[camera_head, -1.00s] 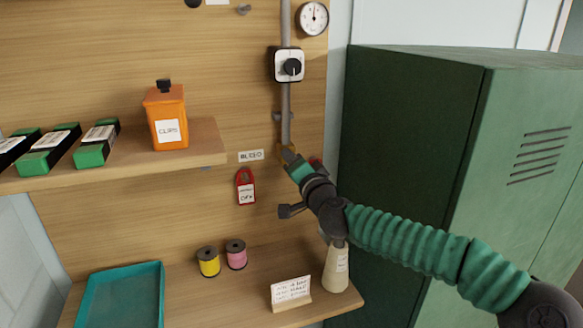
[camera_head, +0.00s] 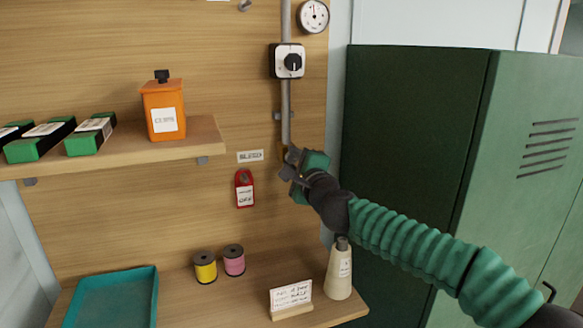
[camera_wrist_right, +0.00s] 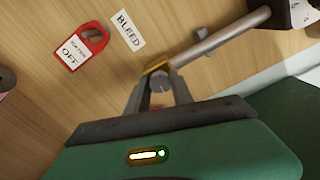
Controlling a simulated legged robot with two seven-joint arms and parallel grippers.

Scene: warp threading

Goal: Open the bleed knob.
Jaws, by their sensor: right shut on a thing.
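The bleed knob (camera_wrist_right: 157,87) is at the lower end of a grey vertical pipe (camera_head: 286,110), right of the BLEED label (camera_head: 250,156). In the right wrist view it sits between the two fingers and shows only in part, with a yellow edge visible. My right gripper (camera_head: 288,160) is at the pipe's end, shut on the knob. It also shows in the right wrist view (camera_wrist_right: 157,92), one finger on each side. The knob is mostly hidden in the head view. My left gripper is out of view.
A red OFF tag (camera_head: 244,189) hangs left of the gripper. A black-knobbed switch (camera_head: 288,61) and a gauge (camera_head: 313,16) are above. A bottle (camera_head: 339,270) and a card (camera_head: 291,297) stand below. A green locker (camera_head: 410,150) is close on the right.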

